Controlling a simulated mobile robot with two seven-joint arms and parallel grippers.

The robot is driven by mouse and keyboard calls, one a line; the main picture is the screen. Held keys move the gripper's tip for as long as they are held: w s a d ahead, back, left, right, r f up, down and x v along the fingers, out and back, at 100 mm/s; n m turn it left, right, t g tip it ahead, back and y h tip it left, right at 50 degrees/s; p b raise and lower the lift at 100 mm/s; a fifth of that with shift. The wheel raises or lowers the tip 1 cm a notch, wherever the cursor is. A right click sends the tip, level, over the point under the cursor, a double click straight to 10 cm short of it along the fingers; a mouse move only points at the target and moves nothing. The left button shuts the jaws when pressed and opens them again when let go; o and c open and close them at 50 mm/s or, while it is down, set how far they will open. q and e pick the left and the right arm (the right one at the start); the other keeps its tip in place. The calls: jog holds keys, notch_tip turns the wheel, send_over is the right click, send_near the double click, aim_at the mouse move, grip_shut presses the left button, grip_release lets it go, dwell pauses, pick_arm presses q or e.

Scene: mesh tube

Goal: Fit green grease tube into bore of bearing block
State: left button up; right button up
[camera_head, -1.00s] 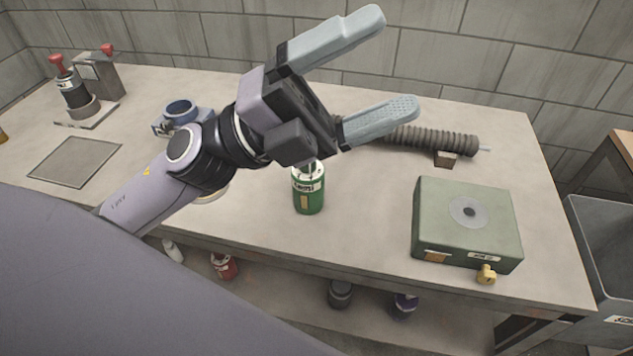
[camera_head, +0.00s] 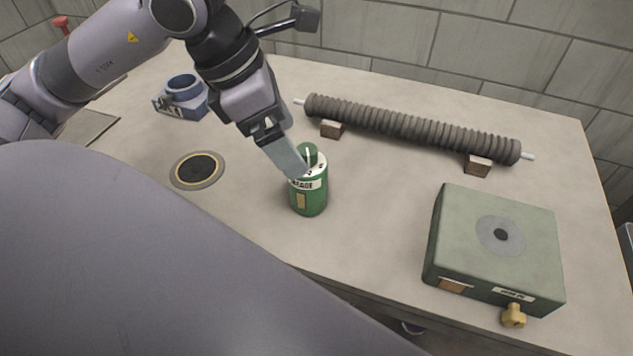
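The green grease tube (camera_head: 309,197), a short cylinder with a white label band, stands upright on the bench near the front middle. My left gripper (camera_head: 298,169) points down at its top from the upper left. One flat grey finger overlaps the tube's upper left rim; I cannot tell whether it touches. The other finger is not clearly visible, so the opening is unclear. The blue block with a round ring (camera_head: 183,91), which looks like the bearing block, sits farther back on the left, partly beside my arm. My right gripper is not in view.
A ribbed dark roller (camera_head: 410,125) lies on small wooden blocks at the back. A green-grey box (camera_head: 465,235) with a round disc and brass knob stands at the right. A dark round plate with a tan rim (camera_head: 196,169) lies left of the tube.

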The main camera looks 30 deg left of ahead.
aim_at(308, 184)
pick_arm(q)
jog(key=shift+x, duration=3.6)
jog(key=shift+d, duration=0.1)
jog(key=c, duration=1.2)
jog(key=shift+r, duration=0.1)
jog(key=shift+c, duration=0.5)
jog(key=shift+r, duration=0.1)
